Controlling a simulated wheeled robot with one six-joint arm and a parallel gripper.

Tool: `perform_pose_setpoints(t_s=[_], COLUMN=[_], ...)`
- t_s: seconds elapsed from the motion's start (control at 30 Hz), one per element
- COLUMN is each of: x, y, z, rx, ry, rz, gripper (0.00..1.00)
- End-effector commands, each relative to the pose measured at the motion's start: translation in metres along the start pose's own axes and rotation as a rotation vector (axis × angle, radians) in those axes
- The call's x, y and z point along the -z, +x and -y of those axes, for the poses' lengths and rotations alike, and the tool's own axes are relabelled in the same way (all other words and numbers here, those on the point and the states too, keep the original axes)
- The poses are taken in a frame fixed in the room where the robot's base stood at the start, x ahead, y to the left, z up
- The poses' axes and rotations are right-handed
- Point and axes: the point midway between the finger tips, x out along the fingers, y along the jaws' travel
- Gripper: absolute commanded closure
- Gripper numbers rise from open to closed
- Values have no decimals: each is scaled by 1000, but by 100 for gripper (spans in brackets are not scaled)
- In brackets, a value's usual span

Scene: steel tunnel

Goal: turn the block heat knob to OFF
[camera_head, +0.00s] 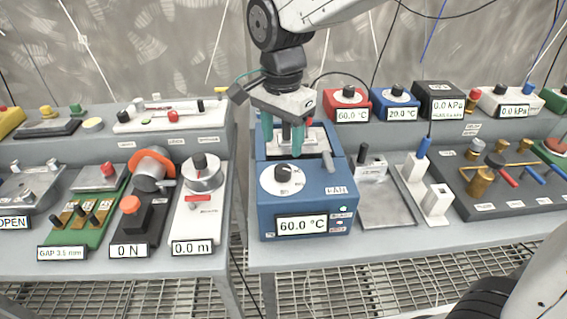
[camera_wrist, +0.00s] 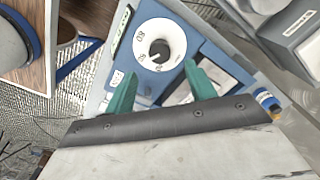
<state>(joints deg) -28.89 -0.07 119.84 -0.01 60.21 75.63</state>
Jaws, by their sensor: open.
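The block heater is a blue box (camera_head: 335,202) at the near left of the right bench, with a display reading 60.0 °C (camera_head: 302,226). Its black knob (camera_head: 283,173) sits on a white round dial on the top front. The knob (camera_wrist: 159,50) and dial also show at the top middle of the wrist view. My gripper (camera_head: 283,148) is above the back of the box, pointing down, its green fingers apart and empty. In the wrist view the fingertips (camera_wrist: 161,72) lie either side of the line to the knob, and the knob is beyond them, untouched. The pointer's exact setting is too small to read.
A red unit (camera_head: 346,107) and a blue unit (camera_head: 396,106) with knobs stand on the shelf behind. A grey plate (camera_head: 386,205) and white switch blocks (camera_head: 436,200) are right of the heater. A gap separates the benches on its left.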

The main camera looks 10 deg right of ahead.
Motion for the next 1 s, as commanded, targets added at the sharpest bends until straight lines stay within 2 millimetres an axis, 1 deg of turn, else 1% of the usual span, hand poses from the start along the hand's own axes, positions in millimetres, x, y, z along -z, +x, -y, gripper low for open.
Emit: perform_pose_setpoints(t_s=[0.3,0.4,0.5,0.6,0.83,0.87,0.9,0.97,1.0], x=[1,1,2,2,1,1,1,1,1], y=[48,62,70,74,75,74,74,74,74], z=[-1,-1,-1,-1,-1,-1,-1,-1,-1], rx=[-4,-3,-2,-1,0,0,0,0,0], ry=[6,6,6,6,5,5,5,5,5], rz=[1,1,0,0,0,0,0,0,0], gripper=[45,45,45,45,45,50,61,78,89])
